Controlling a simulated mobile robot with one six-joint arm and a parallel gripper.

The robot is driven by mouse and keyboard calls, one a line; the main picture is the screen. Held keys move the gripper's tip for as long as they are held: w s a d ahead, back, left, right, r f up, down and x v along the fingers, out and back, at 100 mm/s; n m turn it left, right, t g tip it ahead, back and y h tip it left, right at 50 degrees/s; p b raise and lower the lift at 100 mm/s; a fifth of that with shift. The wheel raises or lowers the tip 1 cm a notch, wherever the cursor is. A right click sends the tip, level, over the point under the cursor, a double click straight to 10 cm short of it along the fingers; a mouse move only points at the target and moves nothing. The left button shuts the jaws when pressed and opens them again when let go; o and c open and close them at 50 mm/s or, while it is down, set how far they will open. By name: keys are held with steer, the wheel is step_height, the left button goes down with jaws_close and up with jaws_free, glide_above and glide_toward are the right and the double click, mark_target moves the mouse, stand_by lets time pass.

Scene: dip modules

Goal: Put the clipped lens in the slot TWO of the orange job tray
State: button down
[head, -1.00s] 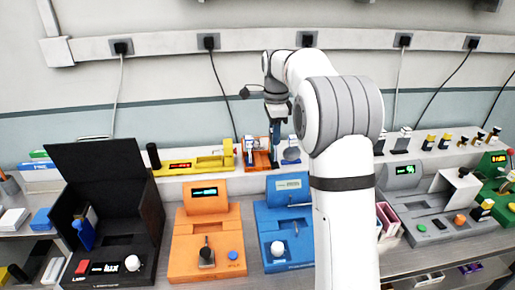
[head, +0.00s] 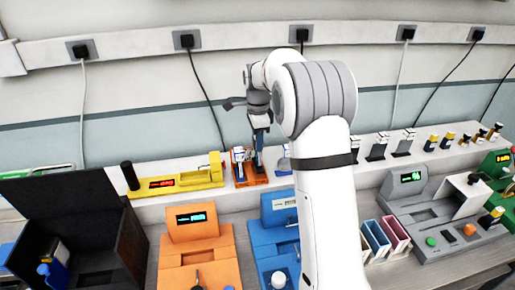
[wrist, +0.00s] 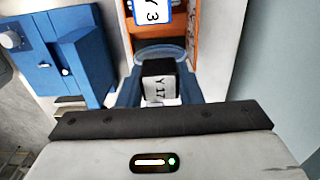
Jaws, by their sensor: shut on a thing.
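My gripper (head: 259,145) is at the orange job tray (head: 250,181) on the back shelf, over its right part. In the wrist view my gripper (wrist: 160,92) is shut on the clipped lens, whose black clip (wrist: 160,82) carries a white label "Y 17". Its round bluish glass (wrist: 160,52) shows beyond the clip. The orange tray (wrist: 194,30) lies right beyond the lens, and a blue-framed piece labelled "Y 3" (wrist: 152,12) stands in it. I cannot tell whether the clip touches the tray floor. The slot markings cannot be read.
A yellow device (head: 180,182) stands left of the tray. Another lens on a blue holder (head: 284,162) stands close on its right. Orange (head: 195,250) and blue (head: 280,235) machines stand in front, with a black open box (head: 75,220) to the left.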

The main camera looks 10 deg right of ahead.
steer(key=shift+f+p, duration=0.3)
steer(key=shift+f, duration=1.4)
steer(key=shift+s+d, duration=0.1)
steer(key=shift+f, duration=0.1)
steer(key=c, duration=1)
jaws_free()
